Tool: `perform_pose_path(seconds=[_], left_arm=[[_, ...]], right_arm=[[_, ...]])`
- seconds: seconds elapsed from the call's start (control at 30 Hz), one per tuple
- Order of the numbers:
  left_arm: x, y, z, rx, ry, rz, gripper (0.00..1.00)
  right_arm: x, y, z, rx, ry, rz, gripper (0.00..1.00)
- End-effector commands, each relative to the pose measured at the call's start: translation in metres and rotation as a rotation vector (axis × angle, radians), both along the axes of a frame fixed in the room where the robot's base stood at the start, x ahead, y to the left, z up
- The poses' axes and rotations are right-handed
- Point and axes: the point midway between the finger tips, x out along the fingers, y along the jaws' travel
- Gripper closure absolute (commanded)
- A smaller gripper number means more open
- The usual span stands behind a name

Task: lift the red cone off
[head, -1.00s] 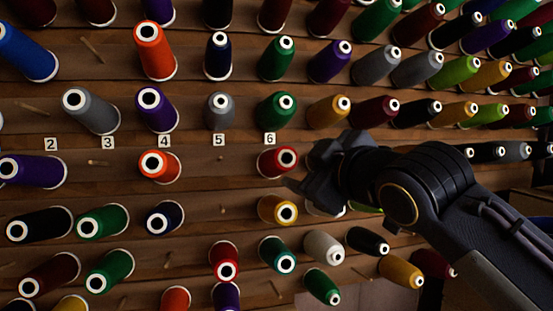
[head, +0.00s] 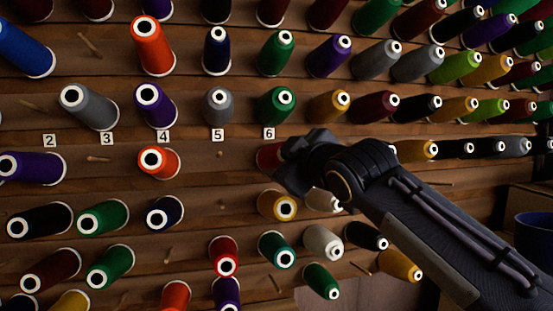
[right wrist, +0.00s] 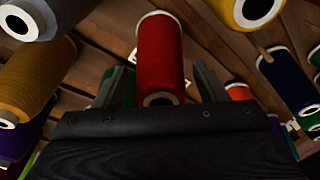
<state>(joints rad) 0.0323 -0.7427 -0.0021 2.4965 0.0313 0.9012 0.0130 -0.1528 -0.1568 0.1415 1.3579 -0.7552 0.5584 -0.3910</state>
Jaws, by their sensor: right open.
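The red cone (head: 266,157) sits on its peg below label 6, in the row under the numbers. In the head view my right gripper (head: 290,160) covers its right part and its near end. In the right wrist view the red cone (right wrist: 160,55) stands between the two fingers of the right gripper (right wrist: 160,84). The fingers are spread, one on each side of it, with a visible gap on each side. My left gripper is not in view.
A yellow cone (head: 278,205) hangs just below the red one, and a green cone (head: 277,106) just above. An orange cone (head: 158,162) is in the same row to the left, with a bare peg (head: 220,153) between. Several other cones crowd the wall.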

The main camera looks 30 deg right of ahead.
Motion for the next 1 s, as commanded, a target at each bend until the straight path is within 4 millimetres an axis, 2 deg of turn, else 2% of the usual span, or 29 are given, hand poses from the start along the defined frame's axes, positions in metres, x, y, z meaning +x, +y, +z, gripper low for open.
perform_pose_path(seconds=[0.07,0.37,0.53,1.0], left_arm=[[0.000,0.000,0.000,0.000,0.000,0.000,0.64],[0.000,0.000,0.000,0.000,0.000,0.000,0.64],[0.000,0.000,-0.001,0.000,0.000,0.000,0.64],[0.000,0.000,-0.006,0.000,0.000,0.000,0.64]], right_arm=[[0.000,0.000,0.000,0.000,0.000,0.000,0.35],[0.000,0.000,0.000,0.000,0.000,0.000,0.72],[-0.005,0.001,0.002,0.000,-0.002,0.001,0.72],[-0.042,0.010,0.010,0.001,-0.002,0.001,0.72]])
